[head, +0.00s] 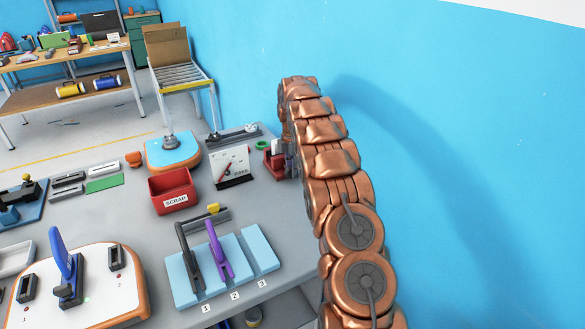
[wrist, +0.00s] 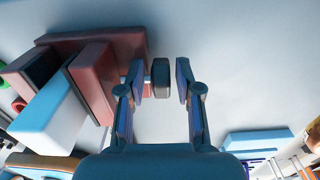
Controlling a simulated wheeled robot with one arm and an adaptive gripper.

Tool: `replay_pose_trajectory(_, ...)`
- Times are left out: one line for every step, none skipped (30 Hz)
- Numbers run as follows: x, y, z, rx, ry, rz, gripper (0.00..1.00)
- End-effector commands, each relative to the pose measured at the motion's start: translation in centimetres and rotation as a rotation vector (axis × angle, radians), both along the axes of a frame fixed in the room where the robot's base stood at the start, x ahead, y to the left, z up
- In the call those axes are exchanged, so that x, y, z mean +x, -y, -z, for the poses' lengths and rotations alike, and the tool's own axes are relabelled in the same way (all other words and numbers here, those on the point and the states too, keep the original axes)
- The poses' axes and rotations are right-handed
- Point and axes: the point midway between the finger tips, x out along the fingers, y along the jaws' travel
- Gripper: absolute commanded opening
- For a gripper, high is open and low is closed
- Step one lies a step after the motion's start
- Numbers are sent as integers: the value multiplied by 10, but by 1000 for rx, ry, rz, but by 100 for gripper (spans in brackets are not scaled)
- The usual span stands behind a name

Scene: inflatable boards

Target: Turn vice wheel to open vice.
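The red vice (head: 275,161) stands on the grey bench beside my arm in the head view, partly hidden by it. In the wrist view its dark red body (wrist: 95,75) fills the left, with a pale blue-white block (wrist: 48,118) beside it. A dark grey wheel (wrist: 161,78) shows edge-on at the vice's right side. My gripper (wrist: 160,80) is open, one finger on each side of the wheel. Narrow gaps seem to show between the wheel and both fingers. In the head view, my copper arm hides the gripper and the wheel.
A red scrap bin (head: 173,191), a white sign (head: 229,166) and a green ring (head: 262,146) are near the vice. Blue pads (head: 262,250) with levers sit nearer. The blue wall (head: 450,150) rises close on the right.

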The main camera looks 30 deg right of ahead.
Motion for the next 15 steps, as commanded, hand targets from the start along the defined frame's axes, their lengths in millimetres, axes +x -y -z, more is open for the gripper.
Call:
replay_pose_trajectory(0,0,0,0,0,0,26)
replay_pose_trajectory(0,0,0,0,0,0,23)
replay_pose_trajectory(0,0,0,0,0,0,19)
replay_pose_trajectory(0,0,0,0,0,0,16)
replay_pose_trajectory(0,0,0,0,0,0,12)
replay_pose_trajectory(0,0,0,0,0,0,8)
replay_pose_trajectory(0,0,0,0,0,0,5)
replay_pose_trajectory(0,0,0,0,0,0,2)
replay_pose_trajectory(0,0,0,0,0,0,0)
replay_pose_trajectory(0,0,0,0,0,0,0)
replay_pose_trajectory(0,0,0,0,0,0,0)
replay_pose_trajectory(0,0,0,0,0,0,0)
replay_pose_trajectory(0,0,0,0,0,0,0)
replay_pose_trajectory(0,0,0,0,0,0,0)
replay_pose_trajectory(0,0,0,-1,0,0,0)
